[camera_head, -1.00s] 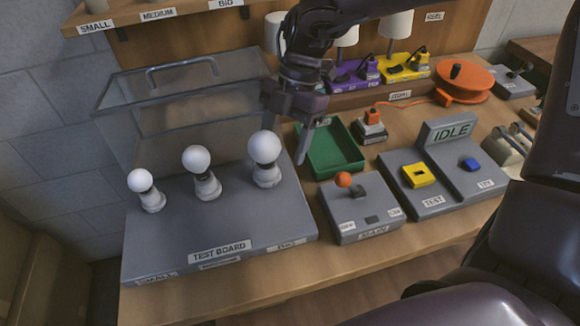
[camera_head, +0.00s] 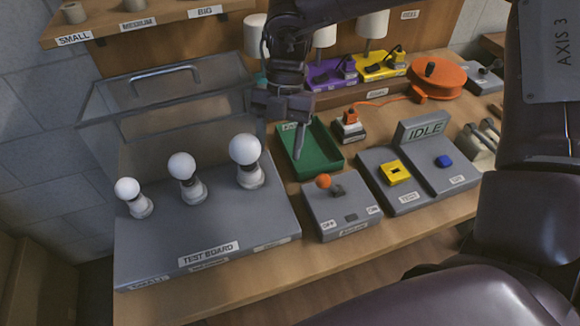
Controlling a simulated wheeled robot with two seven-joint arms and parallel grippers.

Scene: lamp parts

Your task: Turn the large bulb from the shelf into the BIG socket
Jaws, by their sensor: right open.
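The large bulb (camera_head: 246,149) is white and round. It stands upright in the BIG socket (camera_head: 250,178), the rightmost socket on the grey test board (camera_head: 205,225). How far its thread is in cannot be told. My right gripper (camera_head: 281,135) hangs just right of and behind the large bulb, open and apparently empty, with one finger over the green tray. It looks apart from the bulb. The shelf (camera_head: 165,20) at upper left carries SMALL, MEDIUM and BIG labels; no bulb shows at its BIG label. My left gripper is not in view.
Medium (camera_head: 181,166) and small (camera_head: 127,189) bulbs stand in the other sockets. A raised clear cover (camera_head: 130,110) stands behind the board. The green tray (camera_head: 325,155), orange-knobbed switch box (camera_head: 340,212) and IDLE tester (camera_head: 424,128) lie to the right.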

